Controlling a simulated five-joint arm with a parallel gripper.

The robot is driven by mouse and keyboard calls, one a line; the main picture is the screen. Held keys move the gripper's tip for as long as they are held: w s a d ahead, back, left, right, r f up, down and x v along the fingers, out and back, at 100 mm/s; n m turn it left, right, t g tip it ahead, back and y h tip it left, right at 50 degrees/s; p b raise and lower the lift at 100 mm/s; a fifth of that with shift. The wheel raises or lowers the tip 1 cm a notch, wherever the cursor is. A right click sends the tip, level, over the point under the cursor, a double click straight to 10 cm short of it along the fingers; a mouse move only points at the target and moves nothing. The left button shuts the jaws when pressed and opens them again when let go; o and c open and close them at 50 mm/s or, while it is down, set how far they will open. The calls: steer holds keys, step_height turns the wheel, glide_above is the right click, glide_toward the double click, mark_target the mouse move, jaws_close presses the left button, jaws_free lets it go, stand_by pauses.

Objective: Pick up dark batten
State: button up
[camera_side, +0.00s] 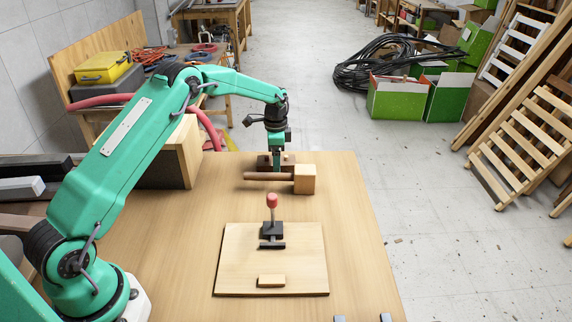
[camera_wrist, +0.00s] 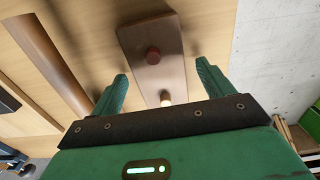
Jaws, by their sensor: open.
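The dark batten (camera_wrist: 135,40) is a brown, rounded-end bar with a dark red knob and a pale knob on its face. In the side view the batten (camera_side: 264,162) lies on the table behind the mallet, partly hidden by my gripper and the mallet. My gripper (camera_side: 277,164) points down over it. In the wrist view my gripper (camera_wrist: 160,88) is open, its two green fingers on either side of the batten's near end. Nothing is held. I cannot tell whether the fingers touch the batten.
A mallet (camera_side: 305,180) lies just in front of the batten; its dark handle (camera_wrist: 45,60) shows in the wrist view. A wooden board (camera_side: 233,270) with a red-knobbed clamp (camera_side: 272,215) and a small block (camera_side: 271,281) lies nearer. The table's right side is clear.

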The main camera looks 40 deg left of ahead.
steer(key=shift+c, duration=0.2)
stand_by(0.3)
steer(key=c, duration=1.1)
steer(key=shift+r, duration=0.1)
step_height(320, 180, up, 10)
steer(key=shift+f, duration=0.1)
stand_by(0.4)
